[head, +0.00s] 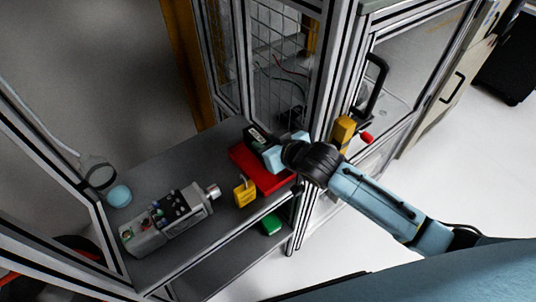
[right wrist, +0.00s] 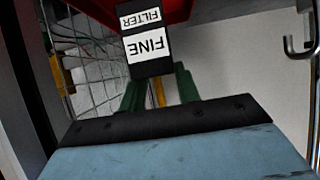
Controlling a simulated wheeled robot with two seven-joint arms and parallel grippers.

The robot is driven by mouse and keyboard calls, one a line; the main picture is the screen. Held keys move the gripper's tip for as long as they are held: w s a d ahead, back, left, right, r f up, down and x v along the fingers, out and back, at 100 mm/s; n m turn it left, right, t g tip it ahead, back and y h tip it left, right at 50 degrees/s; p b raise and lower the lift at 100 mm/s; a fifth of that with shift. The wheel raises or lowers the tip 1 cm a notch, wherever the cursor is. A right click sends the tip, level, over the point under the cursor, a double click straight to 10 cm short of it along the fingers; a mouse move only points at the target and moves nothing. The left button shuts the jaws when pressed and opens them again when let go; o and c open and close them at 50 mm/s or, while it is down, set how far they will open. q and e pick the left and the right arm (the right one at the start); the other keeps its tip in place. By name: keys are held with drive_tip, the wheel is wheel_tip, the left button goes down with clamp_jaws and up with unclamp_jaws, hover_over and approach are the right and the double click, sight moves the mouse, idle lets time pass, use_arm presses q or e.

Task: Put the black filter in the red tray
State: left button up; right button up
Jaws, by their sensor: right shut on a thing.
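The black filter (head: 257,138) has a white label and stands at the back of the red tray (head: 278,184) in the head view. My right gripper (head: 271,156) reaches in from the right and is shut on the filter. In the right wrist view the filter (right wrist: 150,50) shows its "FINE FILTER" label upside down, between the green fingers (right wrist: 158,92). A strip of the red tray (right wrist: 178,10) shows at the top. I cannot tell whether the filter touches the tray floor. My left gripper is not in view.
A yellow padlock (head: 245,193) stands just left of the tray. A grey servo motor (head: 168,221) lies further left on the grey shelf (head: 185,170). A green object (head: 270,224) is on the lower shelf. Frame posts (head: 325,85) and an open door with a black handle (head: 374,88) stand close right.

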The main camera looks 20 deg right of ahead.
drive_tip(key=shift+w+d+f+b, duration=0.15)
drive_tip(key=shift+f+b, duration=0.25)
drive_tip(key=shift+f, duration=1.85)
drive_tip(key=shift+f, duration=0.1)
drive_tip(key=o, duration=1)
drive_tip(key=shift+s+r, duration=0.2)
drive_tip(key=p+v, duration=0.2)
drive_tip(key=v, duration=0.9)
drive_tip(key=shift+s+d+r, duration=0.15)
drive_tip(key=shift+s+d, duration=0.05)
drive_tip(key=shift+s, duration=0.05)
